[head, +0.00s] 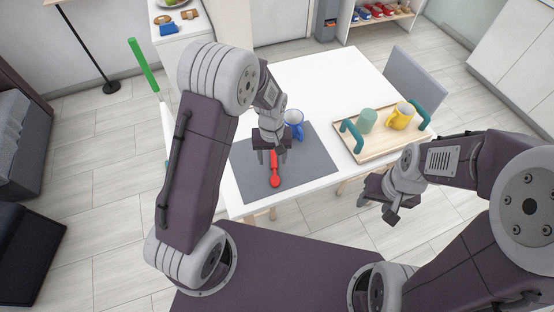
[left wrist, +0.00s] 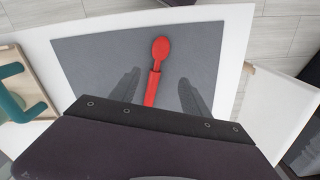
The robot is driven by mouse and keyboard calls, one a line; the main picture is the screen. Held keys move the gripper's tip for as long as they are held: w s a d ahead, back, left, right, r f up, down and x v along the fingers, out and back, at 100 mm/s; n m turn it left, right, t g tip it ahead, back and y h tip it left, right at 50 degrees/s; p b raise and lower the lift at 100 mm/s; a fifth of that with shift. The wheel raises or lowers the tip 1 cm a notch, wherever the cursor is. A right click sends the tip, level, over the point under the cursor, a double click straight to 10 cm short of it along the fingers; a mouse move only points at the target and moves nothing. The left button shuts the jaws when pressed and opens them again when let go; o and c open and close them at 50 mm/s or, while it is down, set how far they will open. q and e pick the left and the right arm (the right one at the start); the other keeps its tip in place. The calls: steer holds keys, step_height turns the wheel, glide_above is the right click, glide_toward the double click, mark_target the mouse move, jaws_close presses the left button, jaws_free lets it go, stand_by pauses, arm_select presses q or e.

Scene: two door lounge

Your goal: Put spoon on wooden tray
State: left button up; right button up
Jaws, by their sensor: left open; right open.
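A red spoon (head: 275,180) lies on a dark grey mat (head: 310,160) on the white table. In the left wrist view the spoon (left wrist: 157,65) lies between the two fingers of my left gripper (left wrist: 158,90), its bowl pointing away. My left gripper (head: 273,155) is open above the spoon's handle; the exact height gap is hard to tell. The wooden tray (head: 375,146) with teal handles stands at the table's right side. My right gripper (head: 378,202) is in front of the table's near edge, below the tray in the picture, and holds nothing that I can see.
A blue mug (head: 293,124) stands at the mat's far edge, close to my left gripper. On the tray stand a green cup (head: 367,120) and a yellow mug (head: 401,116); its near left part is bare.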

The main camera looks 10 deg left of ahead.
mark_target(275, 173)
arm_select(q)
step_height(275, 173, down, 3)
steer(key=shift+d+r, duration=0.1)
steer(key=shift+r, duration=0.1)
steer(key=shift+w+d+f, duration=0.15)
steer(key=shift+w, duration=0.05)
steer(key=f, duration=0.4)
steer(key=shift+s+d+f, duration=0.1)
steer(key=shift+s+f, duration=0.15)
steer(key=shift+s, duration=0.15)
steer(key=shift+w+f, duration=0.15)
steer(key=shift+f, duration=0.15)
jaws_close()
